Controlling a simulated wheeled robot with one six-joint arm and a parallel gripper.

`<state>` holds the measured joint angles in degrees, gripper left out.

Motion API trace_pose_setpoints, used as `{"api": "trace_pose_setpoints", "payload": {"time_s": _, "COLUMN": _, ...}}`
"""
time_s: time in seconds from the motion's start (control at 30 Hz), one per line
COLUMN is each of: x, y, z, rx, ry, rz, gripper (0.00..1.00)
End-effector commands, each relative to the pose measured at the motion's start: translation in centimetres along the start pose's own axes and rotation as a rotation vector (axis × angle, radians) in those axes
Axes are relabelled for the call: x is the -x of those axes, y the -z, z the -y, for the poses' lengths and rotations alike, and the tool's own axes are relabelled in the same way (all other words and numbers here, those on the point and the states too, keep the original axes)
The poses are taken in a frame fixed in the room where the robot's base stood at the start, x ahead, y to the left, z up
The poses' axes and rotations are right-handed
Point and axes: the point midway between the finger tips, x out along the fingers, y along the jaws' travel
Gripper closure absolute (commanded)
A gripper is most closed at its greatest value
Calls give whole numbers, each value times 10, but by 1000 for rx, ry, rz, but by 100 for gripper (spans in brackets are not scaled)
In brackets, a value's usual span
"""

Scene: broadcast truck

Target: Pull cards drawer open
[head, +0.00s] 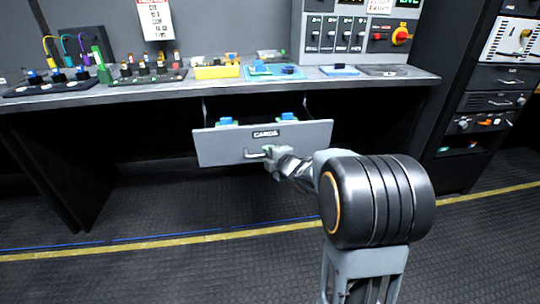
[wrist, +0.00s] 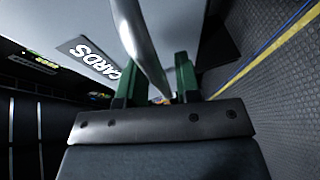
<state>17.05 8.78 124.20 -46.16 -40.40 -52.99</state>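The cards drawer (head: 220,146) has a grey front with a black "CARDS" label and hangs under the bench. It stands partly open, with blue and green items showing behind its front panel. Its bar handle (head: 252,155) is on the front below the label. My gripper (head: 270,155) is at the right part of this handle. In the wrist view, the drawer front (wrist: 65,25) lies at the upper left, and the handle bar (wrist: 140,40) runs between the green fingers of my gripper (wrist: 155,85). The fingers appear closed around the bar; their contact is partly hidden.
The bench top (head: 200,82) above the drawer holds switch panels, a yellow box (head: 217,71) and blue trays. A control cabinet (head: 350,30) stands at the back. An equipment rack (head: 490,85) stands on the right. The floor in front of the drawer is clear apart from my arm.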

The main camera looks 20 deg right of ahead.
Motion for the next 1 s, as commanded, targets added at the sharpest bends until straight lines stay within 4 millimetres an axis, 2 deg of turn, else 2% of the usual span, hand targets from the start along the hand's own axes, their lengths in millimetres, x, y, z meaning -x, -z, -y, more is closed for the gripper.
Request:
{"api": "trace_pose_setpoints", "payload": {"time_s": 0.3, "x": 1, "y": 0, "z": 0, "rx": 1, "ry": -1, "rz": -1, "gripper": 62}}
{"api": "trace_pose_setpoints", "payload": {"time_s": 0.43, "x": 11, "y": 0, "z": -2, "rx": 1, "ry": -1, "rz": 0, "gripper": 62}}
{"api": "trace_pose_setpoints", "payload": {"time_s": 0.57, "x": 33, "y": 0, "z": -3, "rx": 0, "ry": -1, "rz": 2, "gripper": 62}}
{"api": "trace_pose_setpoints", "payload": {"time_s": 0.8, "x": 84, "y": -1, "z": -4, "rx": 1, "ry": -2, "rz": 3, "gripper": 62}}
{"api": "trace_pose_setpoints", "payload": {"time_s": 1.0, "x": 116, "y": -1, "z": -2, "rx": 0, "ry": -1, "rz": 3, "gripper": 62}}
